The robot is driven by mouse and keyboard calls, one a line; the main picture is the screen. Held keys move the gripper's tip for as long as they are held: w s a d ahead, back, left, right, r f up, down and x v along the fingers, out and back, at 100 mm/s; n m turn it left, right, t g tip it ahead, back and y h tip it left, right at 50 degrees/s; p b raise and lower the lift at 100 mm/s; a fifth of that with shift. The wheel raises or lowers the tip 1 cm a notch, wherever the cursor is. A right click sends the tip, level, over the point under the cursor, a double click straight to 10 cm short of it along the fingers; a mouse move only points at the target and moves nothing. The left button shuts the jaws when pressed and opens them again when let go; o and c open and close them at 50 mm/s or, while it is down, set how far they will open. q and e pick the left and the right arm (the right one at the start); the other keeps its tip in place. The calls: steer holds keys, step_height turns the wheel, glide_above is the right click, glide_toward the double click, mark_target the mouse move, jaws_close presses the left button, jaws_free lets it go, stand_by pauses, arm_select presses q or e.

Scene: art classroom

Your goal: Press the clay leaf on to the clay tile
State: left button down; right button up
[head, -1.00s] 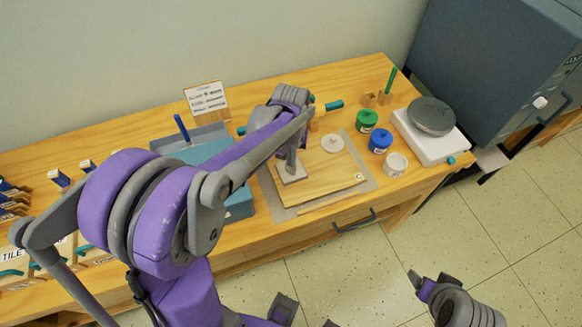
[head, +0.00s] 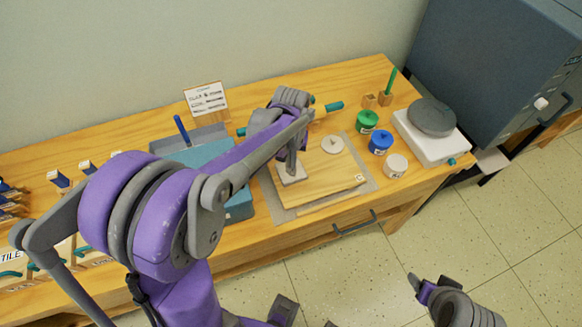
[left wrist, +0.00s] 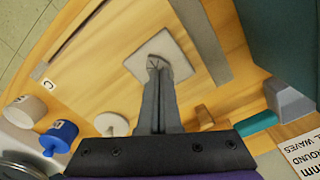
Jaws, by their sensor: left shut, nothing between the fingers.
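The clay tile (head: 294,179) is a pale grey square lying flat on the left part of a wooden board (head: 335,178). It also shows in the left wrist view (left wrist: 180,50). My left gripper (head: 291,167) points down over the tile, fingers shut with nothing between them. In the left wrist view its fingertips (left wrist: 156,64) are at the tile's middle, touching or very close to it. I cannot make out the clay leaf; the fingertips may hide it. My right gripper (head: 420,284) is at the lower right, away from the table, and its opening is unclear.
A pale round disc with a knob (head: 333,145) sits on the board's far side. Green (head: 367,121), blue (head: 380,142) and white (head: 396,165) jars stand to the right, near a white scale (head: 440,140).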

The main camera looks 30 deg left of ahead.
arm_select(q)
step_height(320, 180, up, 9)
steer(key=p, duration=0.4)
steer(key=shift+f, duration=0.15)
arm_select(e)
step_height(320, 180, up, 6)
steer(key=w, duration=0.2)
steer(key=shift+w, duration=0.25)
steer(key=shift+r, duration=0.1)
steer(key=shift+s, duration=0.1)
arm_select(q)
steer(key=s+d+r+m+t, duration=0.1)
steer(key=s+d+m+t, duration=0.3)
steer(key=s, duration=0.9)
steer(key=d+t, duration=0.1)
steer(key=d, duration=0.1)
steer(key=shift+s+d+t, duration=0.3)
steer(key=shift+d+t, duration=0.1)
